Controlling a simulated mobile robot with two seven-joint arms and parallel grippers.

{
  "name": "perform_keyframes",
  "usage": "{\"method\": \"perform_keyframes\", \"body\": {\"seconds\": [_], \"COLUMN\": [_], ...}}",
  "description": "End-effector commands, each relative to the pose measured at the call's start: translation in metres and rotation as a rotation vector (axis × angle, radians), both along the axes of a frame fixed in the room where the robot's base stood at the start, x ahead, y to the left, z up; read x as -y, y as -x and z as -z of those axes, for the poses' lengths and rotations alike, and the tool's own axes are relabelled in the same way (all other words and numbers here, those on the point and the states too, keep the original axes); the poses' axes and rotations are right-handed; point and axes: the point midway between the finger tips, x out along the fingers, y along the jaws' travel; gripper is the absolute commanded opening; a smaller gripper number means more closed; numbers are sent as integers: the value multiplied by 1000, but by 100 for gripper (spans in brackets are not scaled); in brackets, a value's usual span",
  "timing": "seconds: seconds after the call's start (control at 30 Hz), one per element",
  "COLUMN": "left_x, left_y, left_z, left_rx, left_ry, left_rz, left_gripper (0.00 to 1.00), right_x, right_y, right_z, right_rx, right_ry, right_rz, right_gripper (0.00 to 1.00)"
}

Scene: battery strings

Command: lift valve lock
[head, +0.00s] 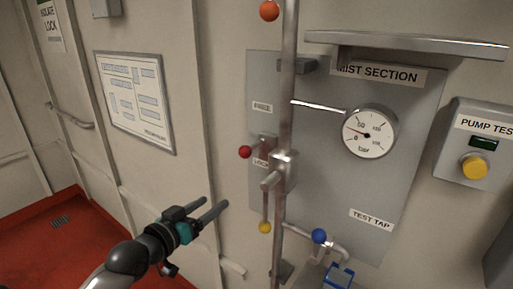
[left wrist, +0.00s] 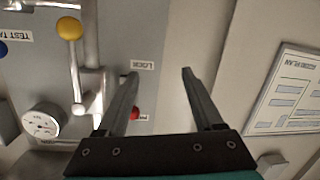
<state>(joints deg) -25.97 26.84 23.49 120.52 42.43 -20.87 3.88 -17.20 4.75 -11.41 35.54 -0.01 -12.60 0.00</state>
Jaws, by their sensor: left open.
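The valve (head: 285,172) sits on a vertical pipe. A lever with a yellow knob (head: 265,227) hangs down from it; the knob also shows in the left wrist view (left wrist: 70,28). A red knob (head: 245,152) sticks out left of the pipe beside a partly covered LOCK label (head: 261,163). In the left wrist view the red knob (left wrist: 135,113) is partly hidden by a finger, near the LOCK label (left wrist: 143,66). My left gripper (head: 217,203) is open and empty, below and left of the red knob and apart from it. My right gripper is not in view.
The pipe (head: 288,80) carries an orange knob (head: 269,11) at the top. A gauge (head: 369,132) and a blue-knobbed tap (head: 319,236) are to the right. A framed plan (head: 136,101) hangs on the left wall. A shelf (head: 405,44) juts out above the panel.

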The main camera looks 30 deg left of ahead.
Motion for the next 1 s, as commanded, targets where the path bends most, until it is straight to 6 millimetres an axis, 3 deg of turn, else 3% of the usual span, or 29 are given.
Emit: {"method": "perform_keyframes", "body": {"seconds": [0.03,0.1,0.2,0.3,0.57,1.0], "left_x": [8,17,27,32,34,38], "left_y": [0,2,6,7,-7,-61], "left_z": [-34,-64,-93,-106,-109,-109], "left_rx": [44,90,134,155,162,161], "left_ry": [-6,-9,-13,-13,-13,-12], "left_rz": [26,56,87,103,104,104], "left_gripper": [68,68,68,68,68,68], "right_x": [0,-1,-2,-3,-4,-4], "right_y": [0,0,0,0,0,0], "right_z": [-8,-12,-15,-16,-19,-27], "right_rx": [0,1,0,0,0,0], "right_ry": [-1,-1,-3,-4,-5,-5], "right_rz": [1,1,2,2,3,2], "right_gripper": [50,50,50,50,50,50]}}
